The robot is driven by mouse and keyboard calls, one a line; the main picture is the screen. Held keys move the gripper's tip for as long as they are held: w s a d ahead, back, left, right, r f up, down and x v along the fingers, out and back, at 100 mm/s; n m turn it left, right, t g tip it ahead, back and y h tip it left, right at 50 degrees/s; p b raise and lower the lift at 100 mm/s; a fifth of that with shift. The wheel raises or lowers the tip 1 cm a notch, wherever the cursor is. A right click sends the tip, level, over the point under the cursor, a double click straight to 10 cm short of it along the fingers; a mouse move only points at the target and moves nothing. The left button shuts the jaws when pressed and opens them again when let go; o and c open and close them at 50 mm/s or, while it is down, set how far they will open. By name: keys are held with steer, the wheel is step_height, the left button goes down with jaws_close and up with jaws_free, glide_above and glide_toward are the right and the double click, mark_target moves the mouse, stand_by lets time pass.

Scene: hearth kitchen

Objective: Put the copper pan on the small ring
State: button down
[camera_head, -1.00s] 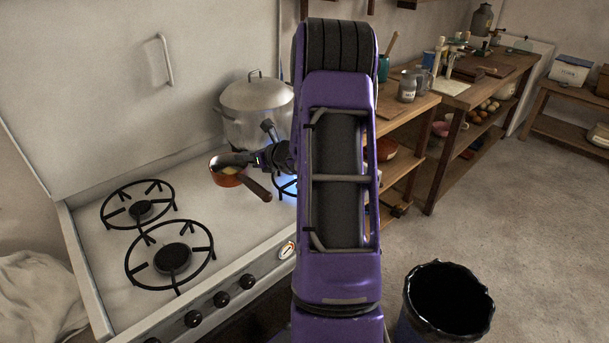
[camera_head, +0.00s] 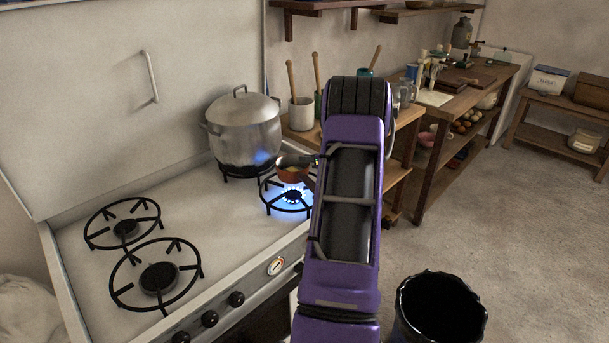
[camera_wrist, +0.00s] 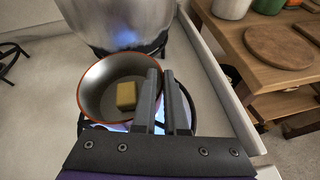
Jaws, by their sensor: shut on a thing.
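The copper pan (camera_head: 292,174) is held just above the lit ring (camera_head: 288,197) at the stove's front right, whose blue flame shows below it. In the wrist view, the pan (camera_wrist: 97,84) is roughly level, with a yellow block (camera_wrist: 126,96) inside. My gripper (camera_wrist: 160,76) is shut at the pan's near right side; the fingers hide the handle. The pan overlaps the ring's left part in the wrist view, and part of the ring (camera_wrist: 194,106) shows to the right. I cannot tell whether the pan touches it.
A large lidded pot (camera_head: 243,130) stands close behind the pan on the back right ring. Two unlit rings, back left (camera_head: 126,228) and front left (camera_head: 158,277), are empty. A wooden bench (camera_wrist: 268,60) with crocks stands to the right. A black bin (camera_head: 440,307) stands on the floor.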

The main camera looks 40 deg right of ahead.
steer(key=shift+f, duration=2.25)
steer(key=shift+f, duration=0.15)
steer(key=c, duration=1)
jaws_free()
steer(key=shift+o, duration=0.2)
steer(key=v, duration=1.2)
steer(key=shift+a, duration=0.1)
